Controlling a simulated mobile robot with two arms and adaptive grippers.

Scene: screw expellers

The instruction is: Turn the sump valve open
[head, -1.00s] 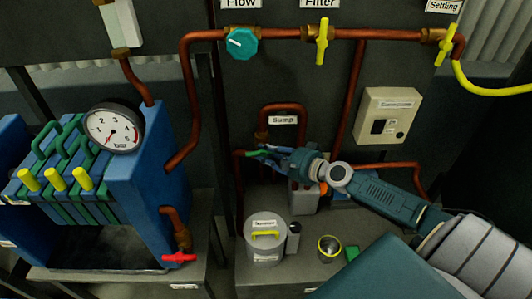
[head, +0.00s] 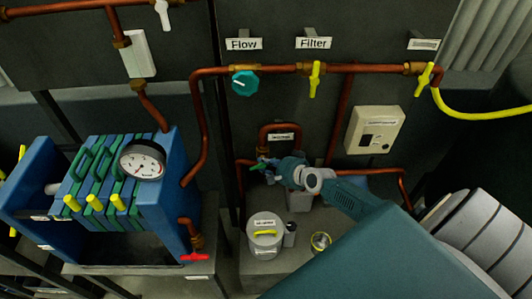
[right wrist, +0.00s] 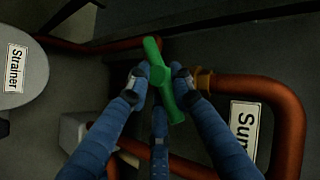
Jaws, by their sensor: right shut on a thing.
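The sump valve's green handle (right wrist: 158,72) sits between the fingers of my right gripper (right wrist: 160,84) in the right wrist view. The handle is a bar slanting from upper left to lower right, across the line of the copper pipe (right wrist: 262,90) beside it. The fingers are shut on it. In the head view the green handle (head: 257,167) is small and partly covered by my right gripper (head: 268,164), below the Sump label (head: 281,137). The label is partly visible in the right wrist view (right wrist: 244,127). My left gripper is not in view.
A grey strainer canister (head: 265,242) with a yellow handle stands below the valve, near a small cup (head: 320,242). A blue filter press (head: 160,205) with a gauge (head: 142,160) is at left. A wall box (head: 375,130) and copper pipes are close to my right arm.

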